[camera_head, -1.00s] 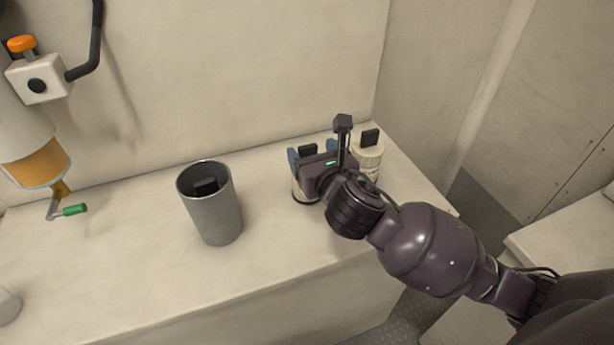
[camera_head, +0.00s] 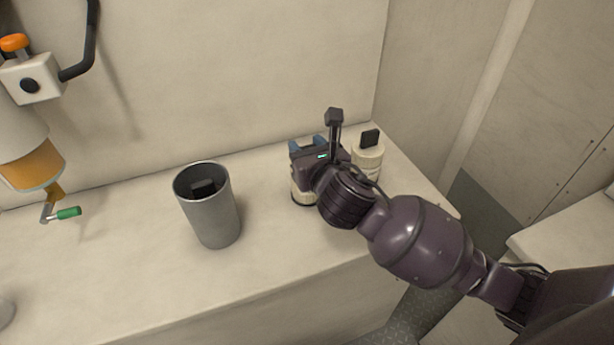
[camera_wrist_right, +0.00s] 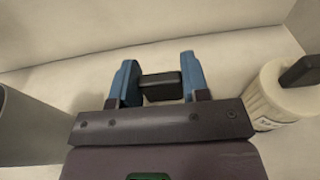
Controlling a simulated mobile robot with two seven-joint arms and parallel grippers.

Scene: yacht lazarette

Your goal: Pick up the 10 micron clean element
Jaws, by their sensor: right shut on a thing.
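Two pale cylindrical filter elements with black top tabs stand on the bench. One element (camera_head: 299,196) is mostly hidden under my right gripper (camera_head: 308,145). The blue fingers are shut on its black tab (camera_wrist_right: 160,87), which sits between them in the right wrist view. The other element (camera_head: 367,162) stands just to the right, free of the gripper; it also shows in the right wrist view (camera_wrist_right: 268,100). Its label is too small to read, and the held one's label is hidden, so I cannot tell which is the 10 micron one. My left gripper is out of view.
A grey open cylinder (camera_head: 212,222) with a black-tabbed thing inside stands left of the gripper. A filter housing with an amber bowl (camera_head: 35,172) and green-handled drain hangs at the far left. The bench front (camera_head: 150,290) is clear; walls close off the back and right.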

